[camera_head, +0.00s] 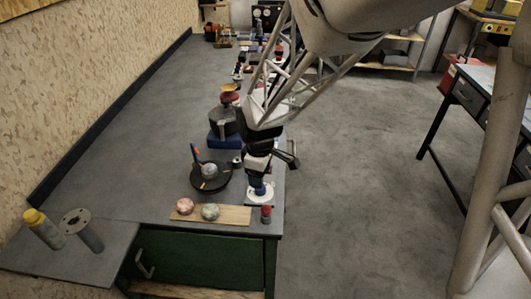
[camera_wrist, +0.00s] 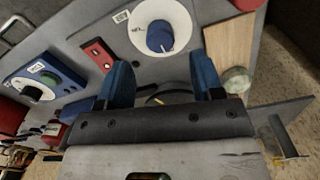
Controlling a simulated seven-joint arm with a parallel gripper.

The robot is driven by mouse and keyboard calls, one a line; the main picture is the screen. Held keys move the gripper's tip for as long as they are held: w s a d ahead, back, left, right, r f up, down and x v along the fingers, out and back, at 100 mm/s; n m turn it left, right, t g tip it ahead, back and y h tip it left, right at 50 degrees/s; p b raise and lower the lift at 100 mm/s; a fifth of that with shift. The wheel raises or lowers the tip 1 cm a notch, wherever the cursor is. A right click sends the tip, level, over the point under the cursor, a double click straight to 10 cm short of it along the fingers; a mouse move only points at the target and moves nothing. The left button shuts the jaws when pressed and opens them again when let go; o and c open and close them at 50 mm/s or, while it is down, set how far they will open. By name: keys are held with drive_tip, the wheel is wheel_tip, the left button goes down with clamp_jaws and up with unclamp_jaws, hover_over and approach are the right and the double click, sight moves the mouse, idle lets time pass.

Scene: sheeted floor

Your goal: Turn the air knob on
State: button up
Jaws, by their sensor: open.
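A blue knob (camera_wrist: 160,37) on a white round dial (camera_wrist: 181,14) shows at the top of the wrist view. In the head view the blue knob (camera_head: 260,187) and its white base (camera_head: 258,198) are near the bench's front right corner. A dark knob (camera_wrist: 33,93) on a blue panel (camera_wrist: 62,73) is at the left of the wrist view. I cannot read which knob is marked air. My gripper (camera_wrist: 163,78) is open, with nothing visible between its blue fingers. In the head view my gripper (camera_head: 257,168) is just above the blue knob; contact cannot be told.
A wooden board (camera_head: 240,216) with two round objects lies in front. A black round plate (camera_head: 222,184) is left of my gripper. A red-topped piece (camera_head: 266,210) stands at the corner. Several objects line the bench's right edge behind. The bench's left side is clear.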

drive_tip(key=shift+f, duration=2.7)
drive_tip(key=c, duration=0.9)
